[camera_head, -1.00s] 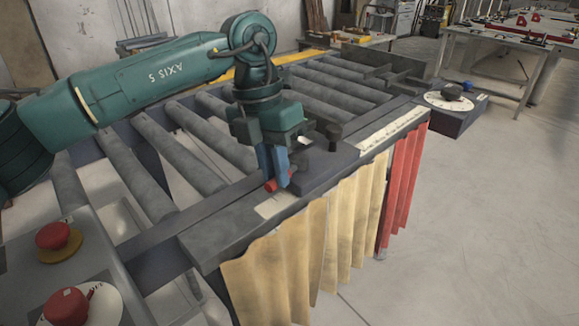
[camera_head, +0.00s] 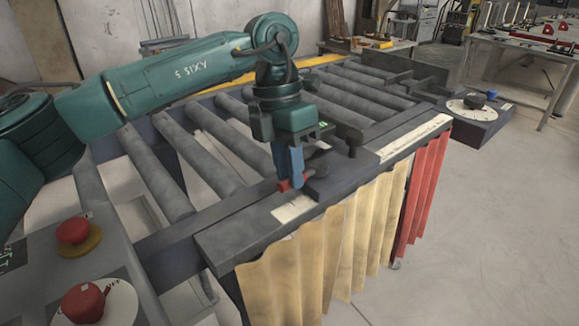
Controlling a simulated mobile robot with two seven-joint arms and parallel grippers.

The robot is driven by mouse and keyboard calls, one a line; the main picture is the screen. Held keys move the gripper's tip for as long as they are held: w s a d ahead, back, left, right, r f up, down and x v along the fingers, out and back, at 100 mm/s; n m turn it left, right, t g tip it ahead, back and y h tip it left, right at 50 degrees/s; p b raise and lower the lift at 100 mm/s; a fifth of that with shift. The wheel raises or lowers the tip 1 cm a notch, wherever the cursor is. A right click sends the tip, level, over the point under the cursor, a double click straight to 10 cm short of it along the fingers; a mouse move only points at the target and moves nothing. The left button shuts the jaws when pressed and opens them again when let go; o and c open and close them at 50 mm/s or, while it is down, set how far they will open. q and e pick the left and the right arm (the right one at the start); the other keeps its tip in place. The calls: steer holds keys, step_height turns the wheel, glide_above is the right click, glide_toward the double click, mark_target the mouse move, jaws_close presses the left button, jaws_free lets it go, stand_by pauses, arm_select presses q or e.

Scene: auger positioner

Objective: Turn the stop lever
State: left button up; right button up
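The stop lever's red end (camera_head: 284,186) shows low beside the dark stop block (camera_head: 340,178) on the conveyor's side rail. My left gripper (camera_head: 291,178) points down, with its blue fingers right at the red end, partly covering it. The fingers look close together around or against it. I cannot tell whether they are closed on it. A dark rounded part (camera_head: 318,165) of the block shows just right of the fingers. My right gripper is out of view.
The roller conveyor (camera_head: 215,125) lies behind the rail. A panel with a red button (camera_head: 73,230) and a red knob (camera_head: 84,302) is at the lower left. A dial box (camera_head: 478,117) is at the right. Yellow strips (camera_head: 330,240) and red strips (camera_head: 424,190) hang in front.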

arm_select(q)
steer(key=o, duration=0.3)
steer(key=shift+o, duration=0.2)
step_height(320, 180, up, 13)
steer(key=w+a, duration=0.1)
steer(key=w, duration=0.1)
steer(key=shift+a+p, duration=0.35)
steer(key=shift+p, duration=0.1)
